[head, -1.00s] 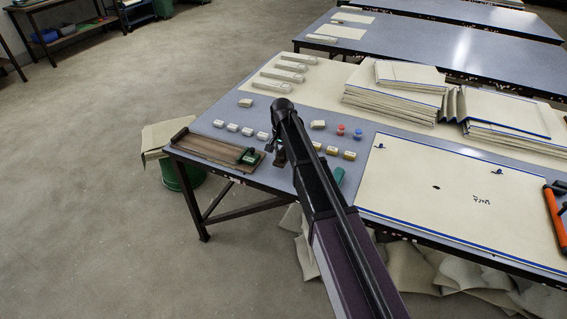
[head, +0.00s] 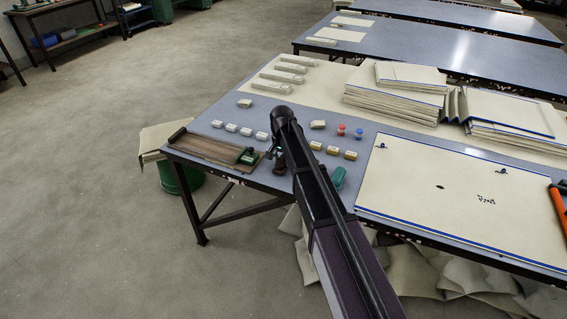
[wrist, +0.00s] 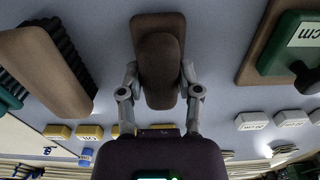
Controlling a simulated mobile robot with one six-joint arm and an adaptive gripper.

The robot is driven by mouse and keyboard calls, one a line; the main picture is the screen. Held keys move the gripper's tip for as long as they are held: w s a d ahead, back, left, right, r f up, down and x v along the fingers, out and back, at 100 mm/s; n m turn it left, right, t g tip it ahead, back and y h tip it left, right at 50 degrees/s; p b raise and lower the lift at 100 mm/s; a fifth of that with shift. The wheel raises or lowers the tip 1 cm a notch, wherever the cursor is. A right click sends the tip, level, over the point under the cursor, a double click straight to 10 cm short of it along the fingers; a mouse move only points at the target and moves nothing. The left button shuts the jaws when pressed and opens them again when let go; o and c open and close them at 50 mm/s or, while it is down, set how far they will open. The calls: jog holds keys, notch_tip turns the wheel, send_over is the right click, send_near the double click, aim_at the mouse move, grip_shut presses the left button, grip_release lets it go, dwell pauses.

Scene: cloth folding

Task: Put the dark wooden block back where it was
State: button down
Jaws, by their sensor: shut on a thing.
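The dark wooden block (wrist: 158,40) is brown, with a raised rounded part, and stands out ahead of my wrist in the wrist view. The two fingers of my gripper (wrist: 160,92) lie along its sides and are shut on it. In the head view my gripper (head: 276,158) is over the near left part of the grey table, just right of the wooden tray (head: 205,150). The wrist view does not clearly show whether the block touches the table.
A wooden brush with dark bristles (wrist: 50,65) lies on the block's other side. White blocks (head: 232,128) and yellow blocks (head: 333,150) stand in rows behind. A large cream board (head: 450,200) fills the right.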

aim_at(282, 158)
jog(key=shift+f, duration=0.15)
jog(key=shift+c, duration=1.5)
grip_release()
jog(key=shift+r, duration=0.25)
notch_tip(282, 158, up, 12)
jog(key=p, duration=1.2)
